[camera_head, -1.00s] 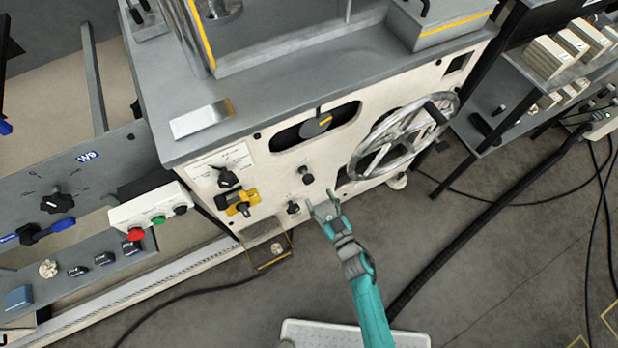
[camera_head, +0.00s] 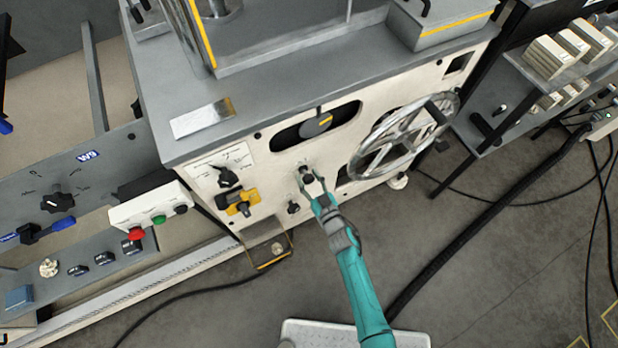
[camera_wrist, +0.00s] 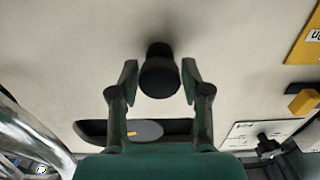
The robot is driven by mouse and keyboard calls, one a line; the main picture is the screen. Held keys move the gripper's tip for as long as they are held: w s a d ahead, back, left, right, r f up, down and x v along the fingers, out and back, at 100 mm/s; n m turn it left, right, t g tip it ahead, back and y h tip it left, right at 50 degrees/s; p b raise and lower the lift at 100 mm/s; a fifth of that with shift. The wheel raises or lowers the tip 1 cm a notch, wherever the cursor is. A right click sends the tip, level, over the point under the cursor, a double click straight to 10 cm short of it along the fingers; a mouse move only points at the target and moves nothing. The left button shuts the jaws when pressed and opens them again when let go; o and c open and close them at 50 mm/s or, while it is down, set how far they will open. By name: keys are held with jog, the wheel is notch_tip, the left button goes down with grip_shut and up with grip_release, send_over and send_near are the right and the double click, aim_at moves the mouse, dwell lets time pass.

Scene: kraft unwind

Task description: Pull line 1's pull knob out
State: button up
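A black pull knob (camera_wrist: 159,75) stands out from the cream machine panel in the wrist view. It also shows in the head view (camera_head: 307,177), on the panel below the dark oval slot. My gripper (camera_head: 311,180) is at this knob, and in the wrist view its two fingertips (camera_wrist: 160,82) stand one on each side of it. A narrow gap shows between each fingertip and the knob. A second small black knob (camera_head: 293,207) sits lower left on the same panel.
A chrome handwheel (camera_head: 402,138) is close on the right of my gripper. A black rotary switch (camera_head: 228,177) and a yellow-backed switch (camera_head: 240,203) are on the left. The oval slot with a dial (camera_head: 316,125) lies above. Open floor lies below.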

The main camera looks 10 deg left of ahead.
aim_at(310, 181)
grip_shut()
jog(key=shift+v, duration=1.7)
jog(key=o, duration=0.5)
grip_release()
jog(key=v, duration=1.2)
jog(key=shift+d, duration=0.15)
jog(key=shift+s, duration=0.1)
